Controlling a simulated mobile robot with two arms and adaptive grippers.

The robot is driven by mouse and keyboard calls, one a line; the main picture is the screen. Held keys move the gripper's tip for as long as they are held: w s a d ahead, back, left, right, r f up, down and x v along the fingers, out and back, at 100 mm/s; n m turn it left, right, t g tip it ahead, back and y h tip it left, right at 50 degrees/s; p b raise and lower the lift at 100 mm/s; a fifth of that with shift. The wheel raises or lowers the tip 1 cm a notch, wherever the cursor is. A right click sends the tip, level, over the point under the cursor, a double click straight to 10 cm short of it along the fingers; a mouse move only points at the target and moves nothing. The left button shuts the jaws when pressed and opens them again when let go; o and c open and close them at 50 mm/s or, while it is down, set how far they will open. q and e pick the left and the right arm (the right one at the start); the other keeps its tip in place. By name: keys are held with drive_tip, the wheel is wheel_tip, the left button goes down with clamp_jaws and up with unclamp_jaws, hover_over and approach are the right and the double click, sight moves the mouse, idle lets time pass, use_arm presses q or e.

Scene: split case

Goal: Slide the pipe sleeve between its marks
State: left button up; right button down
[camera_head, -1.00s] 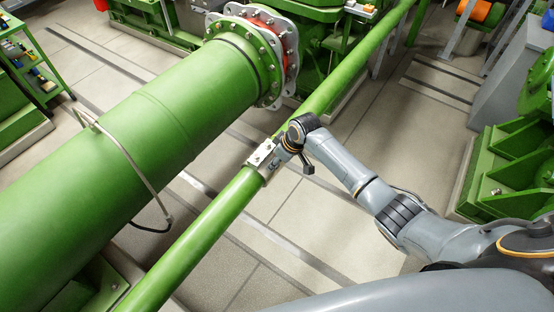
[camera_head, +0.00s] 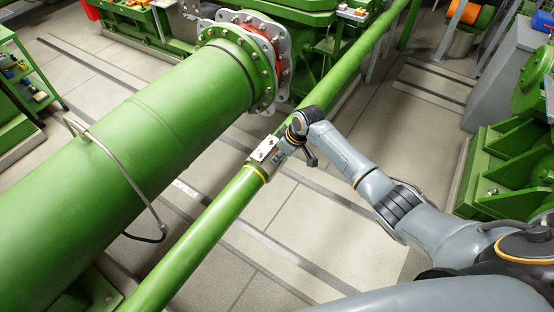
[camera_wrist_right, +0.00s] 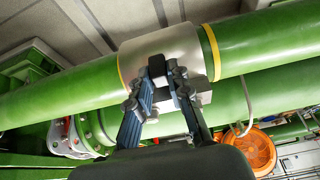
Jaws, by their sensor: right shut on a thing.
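The pipe sleeve (camera_head: 264,149) is a silver metal collar around the thin green pipe (camera_head: 213,217). In the right wrist view the sleeve (camera_wrist_right: 160,45) fills the middle, with a yellow mark ring (camera_wrist_right: 122,72) at its left edge. Another yellow ring (camera_wrist_right: 211,52) lies just beyond its right edge with a small strip of green between. In the head view one yellow ring (camera_head: 257,172) shows at the sleeve's near end. My right gripper (camera_wrist_right: 167,70) is shut on the sleeve; its fingers hide the exact grip point. My left gripper is not in view.
A large green pipe (camera_head: 130,150) with a bolted flange (camera_head: 262,65) runs beside the thin pipe on the left. A bent grey tube (camera_head: 125,178) crosses over it. Green machinery (camera_head: 510,165) stands at the right. Floor is open under my right arm.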

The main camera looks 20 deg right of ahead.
drive_tip(key=c, duration=1.4)
unclamp_jaws()
drive_tip(key=shift+s+a, duration=0.15)
drive_tip(key=shift+a, duration=0.05)
drive_tip(key=shift+o, duration=0.9)
drive_tip(key=shift+s+a, duration=0.1)
drive_tip(key=shift+a, duration=0.05)
drive_tip(key=shift+d+r, duration=0.2)
drive_tip(key=shift+r, duration=0.2)
drive_tip(key=v, duration=1.1)
drive_tip(key=shift+s, duration=0.15)
drive_tip(key=shift+a+r, duration=0.1)
drive_tip(key=shift+r, duration=0.05)
